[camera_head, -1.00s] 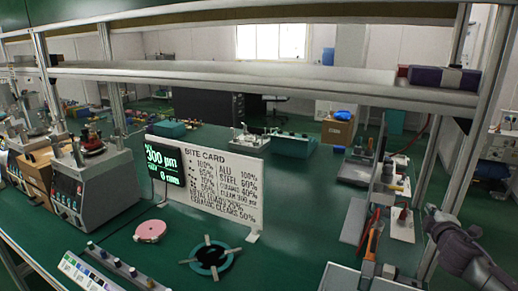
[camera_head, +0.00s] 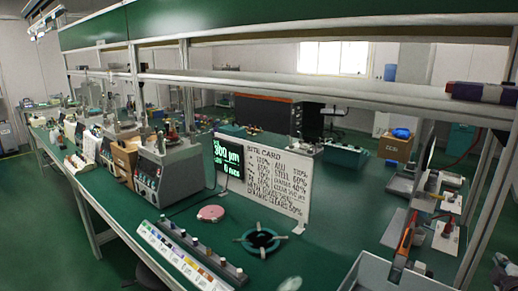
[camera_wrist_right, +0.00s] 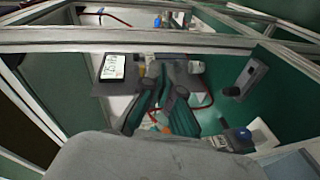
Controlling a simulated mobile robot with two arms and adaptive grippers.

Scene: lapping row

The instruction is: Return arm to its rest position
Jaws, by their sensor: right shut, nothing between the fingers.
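My right gripper (camera_head: 503,268) shows as a dark shape at the lower right edge of the head view, partly cut off by the frame. It is apart from the bench things. In the right wrist view its dark fingers (camera_wrist_right: 160,103) show in front of the wrist housing, shut with nothing held. My left gripper does not show in the head view.
A bite card board (camera_head: 278,177) with a lit display (camera_head: 228,160) stands on the green bench. A pink disc (camera_head: 211,213), a dark ring with arms (camera_head: 260,241) and a labelled strip (camera_head: 180,262) lie before it. A shelf (camera_head: 300,90) crosses above.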

